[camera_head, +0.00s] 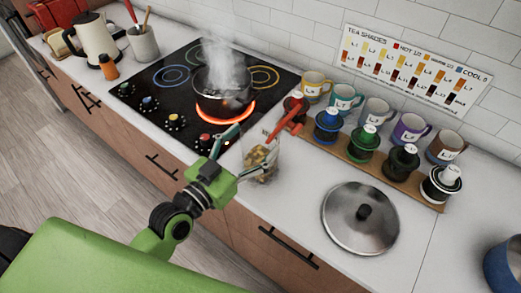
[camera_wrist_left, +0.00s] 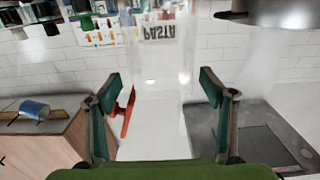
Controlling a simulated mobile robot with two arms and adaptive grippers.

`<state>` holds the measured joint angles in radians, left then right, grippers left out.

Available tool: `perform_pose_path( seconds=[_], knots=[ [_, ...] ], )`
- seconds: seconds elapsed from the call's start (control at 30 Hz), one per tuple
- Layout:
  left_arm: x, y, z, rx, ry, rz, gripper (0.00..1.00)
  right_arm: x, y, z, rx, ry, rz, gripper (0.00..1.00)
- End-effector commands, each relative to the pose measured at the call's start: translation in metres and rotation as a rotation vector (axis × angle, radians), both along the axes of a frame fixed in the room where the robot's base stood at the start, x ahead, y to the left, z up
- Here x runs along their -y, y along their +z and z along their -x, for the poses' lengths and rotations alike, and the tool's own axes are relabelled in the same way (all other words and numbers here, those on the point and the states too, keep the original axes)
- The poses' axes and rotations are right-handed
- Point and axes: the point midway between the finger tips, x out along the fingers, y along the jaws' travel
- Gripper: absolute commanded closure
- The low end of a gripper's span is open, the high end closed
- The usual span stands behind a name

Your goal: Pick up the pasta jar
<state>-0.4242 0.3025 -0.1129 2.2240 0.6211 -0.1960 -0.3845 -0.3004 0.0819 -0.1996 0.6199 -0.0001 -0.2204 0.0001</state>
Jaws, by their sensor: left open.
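The pasta jar (camera_head: 262,163) is a clear container with pasta in its lower part, standing on the white counter just right of the hob. In the left wrist view the clear jar (camera_wrist_left: 158,60) shows with its PASTA label upside down near the top. My left gripper (camera_head: 250,142) is open, its two green fingers at either side of the jar. In the wrist view the fingers (camera_wrist_left: 158,85) are spread wide, with the jar between them in the picture; I cannot see contact. My right gripper is not in view.
A steaming pot (camera_head: 222,95) sits on a glowing red ring of the black hob (camera_head: 150,88). A red tool (camera_head: 287,121) is close behind the jar. A wooden board (camera_head: 385,172) carries several drippers, with mugs behind. A metal lid (camera_head: 360,225) lies at right.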

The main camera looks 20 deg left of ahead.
Motion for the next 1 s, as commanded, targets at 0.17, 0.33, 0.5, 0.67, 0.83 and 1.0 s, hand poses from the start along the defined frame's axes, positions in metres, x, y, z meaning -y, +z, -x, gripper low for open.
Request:
perform_pose_path(
  seconds=[0.17,0.33,0.5,0.67,0.83,1.0],
  knots=[
    [0.006,0.001,-0.025,0.002,0.001,0.002,0.25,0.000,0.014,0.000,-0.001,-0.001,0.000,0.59],
    [0.010,-0.001,-0.036,0.002,0.001,0.000,0.25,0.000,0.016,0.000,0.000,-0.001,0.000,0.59],
    [0.011,-0.002,-0.037,0.001,0.000,-0.001,0.25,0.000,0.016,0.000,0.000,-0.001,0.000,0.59],
    [0.010,-0.002,-0.036,0.001,0.000,-0.001,0.54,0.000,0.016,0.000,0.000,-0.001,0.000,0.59],
    [0.010,-0.002,-0.036,0.001,0.000,-0.001,0.98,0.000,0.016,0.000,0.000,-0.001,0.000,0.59],
    [0.010,0.001,-0.037,0.007,0.001,0.001,1.00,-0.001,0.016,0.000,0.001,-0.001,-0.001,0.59]
  ],
)
